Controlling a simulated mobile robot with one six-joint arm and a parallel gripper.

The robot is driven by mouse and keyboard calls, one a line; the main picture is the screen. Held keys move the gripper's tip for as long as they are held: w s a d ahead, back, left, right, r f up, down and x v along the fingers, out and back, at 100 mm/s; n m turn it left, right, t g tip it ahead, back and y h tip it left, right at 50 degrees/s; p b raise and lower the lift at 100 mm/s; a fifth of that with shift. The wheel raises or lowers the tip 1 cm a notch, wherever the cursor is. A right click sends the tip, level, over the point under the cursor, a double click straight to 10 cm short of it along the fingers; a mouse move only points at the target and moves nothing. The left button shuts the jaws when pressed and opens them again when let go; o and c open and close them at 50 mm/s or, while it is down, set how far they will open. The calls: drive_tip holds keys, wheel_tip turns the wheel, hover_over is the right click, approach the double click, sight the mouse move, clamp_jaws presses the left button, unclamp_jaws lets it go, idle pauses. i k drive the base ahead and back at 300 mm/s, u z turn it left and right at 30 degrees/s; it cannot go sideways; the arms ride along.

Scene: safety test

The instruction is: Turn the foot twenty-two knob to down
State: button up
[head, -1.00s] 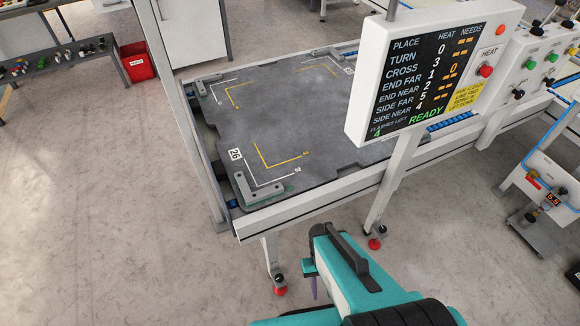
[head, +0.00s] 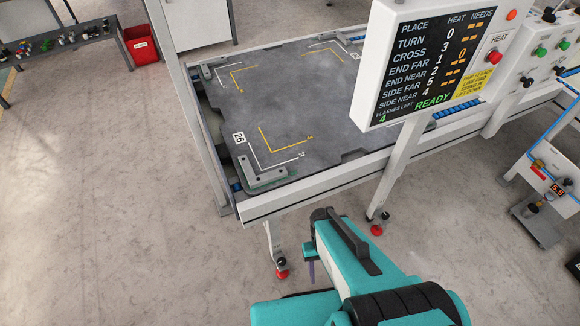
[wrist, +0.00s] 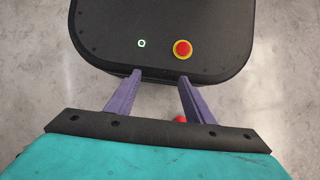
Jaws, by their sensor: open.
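No knob that I can read as foot twenty-two shows in the head view. Two red feet stand on the floor under the front legs of the large table frame (head: 330,186): the left foot (head: 282,274) and the right foot (head: 376,230). Any numbers on them are too small to read. My gripper (wrist: 160,77) is open and empty, its two purple fingers apart, over my own dark base in the wrist view. In the head view it shows only partly, below the table's front edge, near the left foot. A small red thing (wrist: 180,119) shows partly between the fingers, cut off by the gripper body.
A grey plate (head: 280,100) marked 26 lies on the frame. A sign board (head: 425,60) reading READY stands on a post at its front right. Control boxes (head: 540,50) and a small cart (head: 540,220) are at right. A red bin (head: 141,45) is far left. Front-left floor is clear.

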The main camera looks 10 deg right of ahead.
sight(282, 262)
drive_tip(key=z, duration=0.75)
drive_tip(key=k, duration=1.2)
drive_tip(key=u, duration=0.75)
drive_tip(key=i, duration=0.5)
